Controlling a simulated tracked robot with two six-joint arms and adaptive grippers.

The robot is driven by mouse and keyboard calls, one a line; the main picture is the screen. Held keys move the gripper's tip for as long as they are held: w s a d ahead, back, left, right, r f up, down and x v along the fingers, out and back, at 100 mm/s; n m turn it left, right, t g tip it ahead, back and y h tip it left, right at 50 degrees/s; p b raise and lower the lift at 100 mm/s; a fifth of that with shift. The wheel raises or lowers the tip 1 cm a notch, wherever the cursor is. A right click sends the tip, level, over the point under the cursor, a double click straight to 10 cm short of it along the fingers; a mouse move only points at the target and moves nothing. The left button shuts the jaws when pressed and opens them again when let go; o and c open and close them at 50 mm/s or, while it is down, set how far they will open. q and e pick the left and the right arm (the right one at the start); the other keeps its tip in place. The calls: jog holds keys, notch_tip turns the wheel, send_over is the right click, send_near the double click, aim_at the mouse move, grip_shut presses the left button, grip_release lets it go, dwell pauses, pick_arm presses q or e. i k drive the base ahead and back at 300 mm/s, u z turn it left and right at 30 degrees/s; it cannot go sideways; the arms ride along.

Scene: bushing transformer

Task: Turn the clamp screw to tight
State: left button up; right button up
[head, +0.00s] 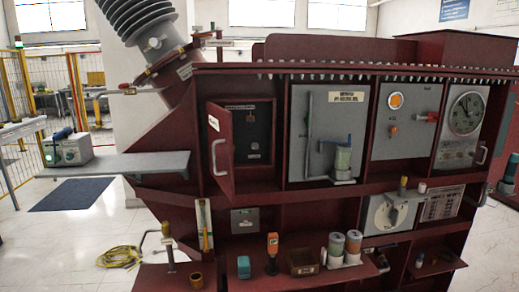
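I cannot tell for certain which part is the clamp screw. A small upright post with a side bar (170,262) stands on the lower left shelf of the dark red transformer cabinet. A thin rod with a red end (128,91) sticks out to the left below the grey ribbed bushing (146,22). A small red fitting with a bar (217,42) sits at the cabinet's top left corner. Whether any of these is loose or tight is too small to tell. Neither of my grippers shows clearly in the head view.
A small cabinet door (220,150) stands open. Several cans, a teal block (244,267) and an open box (302,262) crowd the lower shelf. A yellow cable (118,257) lies coiled on the floor.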

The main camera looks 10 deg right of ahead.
aim_at(255, 145)
jog(key=z, duration=0.05)
jog(key=i, duration=0.9)
jog(key=u, duration=0.1)
